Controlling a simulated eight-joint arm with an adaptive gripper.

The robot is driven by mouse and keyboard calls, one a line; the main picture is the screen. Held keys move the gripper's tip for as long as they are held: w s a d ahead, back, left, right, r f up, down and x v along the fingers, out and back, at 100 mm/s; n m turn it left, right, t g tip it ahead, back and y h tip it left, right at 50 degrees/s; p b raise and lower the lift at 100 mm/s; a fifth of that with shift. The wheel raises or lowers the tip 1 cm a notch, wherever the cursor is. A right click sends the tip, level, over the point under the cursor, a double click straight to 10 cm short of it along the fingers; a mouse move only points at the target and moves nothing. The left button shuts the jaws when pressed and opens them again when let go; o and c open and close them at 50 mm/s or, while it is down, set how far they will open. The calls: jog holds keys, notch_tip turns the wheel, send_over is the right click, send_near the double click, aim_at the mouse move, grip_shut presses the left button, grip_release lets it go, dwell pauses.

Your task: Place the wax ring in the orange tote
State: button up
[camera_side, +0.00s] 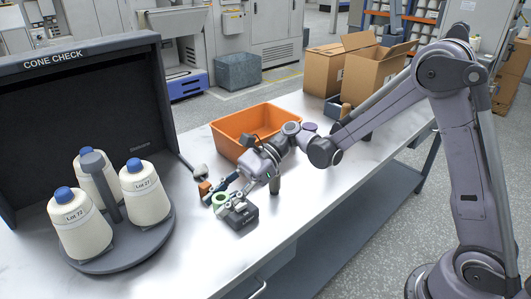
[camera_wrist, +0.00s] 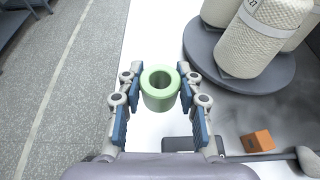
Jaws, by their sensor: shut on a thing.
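The wax ring is a pale green, thick-walled ring (camera_wrist: 160,88) with a dark hole, seen between my fingertips in the wrist view. It also shows small in the side view (camera_side: 221,199). My gripper (camera_wrist: 161,92) is shut on it, one blue-padded finger on each side. In the side view my gripper (camera_side: 221,193) is low over the table, in front of the orange tote. Whether the ring touches the table is hard to tell. The orange tote (camera_side: 226,147) is an open bin behind my gripper, partly hidden by my arm. It is not in the wrist view.
A dark device (camera_side: 241,217) sits close by my gripper. An orange block (camera_wrist: 258,141) and a grey-headed tool (camera_side: 197,169) lie nearby. A round stand (camera_side: 125,250) with several yarn cones is at left. Cardboard boxes (camera_side: 374,77) stand behind the tote. The front right tabletop is clear.

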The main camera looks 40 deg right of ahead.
jog(key=d+m+t+h, duration=0.1)
jog(key=d+m+t, duration=0.1)
jog(key=d, duration=0.1)
jog(key=w+d+m+t, duration=0.1)
jog(key=d+m+t, duration=0.1)
jog(key=t, duration=0.1)
jog(key=w+d+r+m+t+h, duration=0.1)
jog(key=d+m+t, duration=0.1)
jog(key=d, duration=0.1)
jog(key=shift+w+d+m+t+h, duration=0.2)
jog(key=shift+d+m+t+h, duration=0.1)
jog(key=shift+d+m, duration=0.1)
jog(key=s+d+r+m+t+h, duration=0.1)
jog(key=d+m+t+h, duration=0.4)
jog(key=d, duration=0.7)
jog(key=shift+s+r+m+h, duration=0.35)
jog(key=shift+r+m+h, duration=0.2)
jog(key=shift+m+h, duration=0.55)
